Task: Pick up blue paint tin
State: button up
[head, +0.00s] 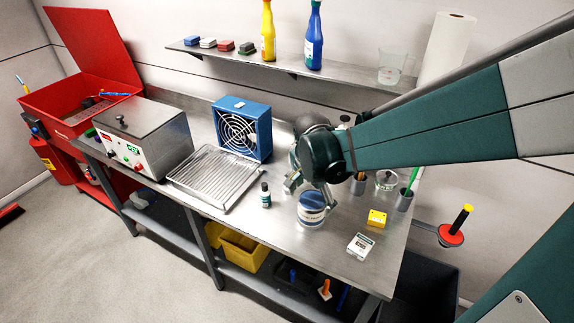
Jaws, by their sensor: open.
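A round tin (311,214) with a blue and pale band stands upright near the front edge of the steel bench (345,222). My gripper (311,193) is open and hangs at the tin, with its fingers near the tin's upper part. One finger shows to the left of the tin and one to the right. My gripper and wrist hide part of the tin's top. I cannot tell whether the fingers touch it.
A yellow block (377,219) and a white box (361,247) lie to the right. A wire-racked tray (215,180) and a blue fan (241,130) are further left. Cups (404,201) stand behind right.

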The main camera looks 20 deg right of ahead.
aim_at(313, 200)
jog(key=shift+w+d+f+m+g+p, duration=0.2)
jog(key=shift+w+f+m+p, duration=0.2)
jog(key=shift+w+m, duration=0.05)
jog(key=shift+w+d+f+m+g+p, duration=0.2)
jog(key=shift+w+f+m+p, duration=0.15)
jog(key=shift+w+m+p, duration=0.1)
jog(key=shift+w+d+f+m+g+h+p, duration=0.15)
jog(key=shift+w+d+f+m+g+p, duration=0.2)
jog(key=shift+f+m, duration=0.3)
jog(key=shift+w+d+f+m+g+h+p, duration=0.15)
jog(key=shift+w+f+m+p, duration=0.25)
jog(key=shift+f+m, duration=0.25)
jog(key=shift+f, duration=0.15)
jog(key=shift+d+f, duration=0.15)
jog(key=shift+f, duration=1.05)
jog(key=shift+f, duration=0.1)
jog(key=shift+w+d+f+b, duration=0.15)
jog(key=shift+d+f, duration=0.1)
jog(key=shift+f, duration=1)
jog(key=shift+d+f+b, duration=0.15)
jog(key=shift+d+f, duration=0.05)
jog(key=shift+f, duration=1)
